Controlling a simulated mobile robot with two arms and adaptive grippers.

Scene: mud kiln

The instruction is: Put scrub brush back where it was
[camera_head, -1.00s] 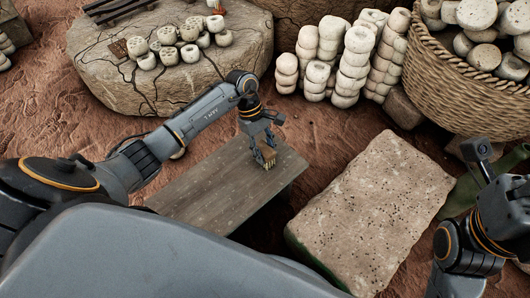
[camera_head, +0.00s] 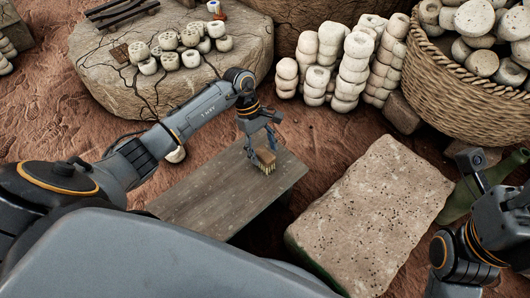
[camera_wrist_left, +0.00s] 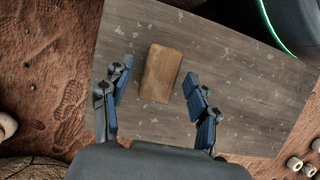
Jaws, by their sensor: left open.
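The scrub brush (camera_head: 265,160) has a brown wooden block and pale bristles. It sits on the grey wooden bench (camera_head: 215,200), near the bench's far right end. In the left wrist view the brush (camera_wrist_left: 160,73) lies between and a little ahead of the open blue fingers, with gaps on both sides. My left gripper (camera_head: 262,142) is open, just above and behind the brush in the head view; its fingers also show in the left wrist view (camera_wrist_left: 162,112). My right arm is at the right edge of the head view; its fingers cannot be made out clearly.
A flat stone slab (camera_head: 370,210) stands right of the bench. A round cracked stone (camera_head: 120,90) behind bears several small pale pots. Stacked pale pieces (camera_head: 335,60) and a wicker basket (camera_head: 470,95) stand at the back right. The left part of the bench is bare.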

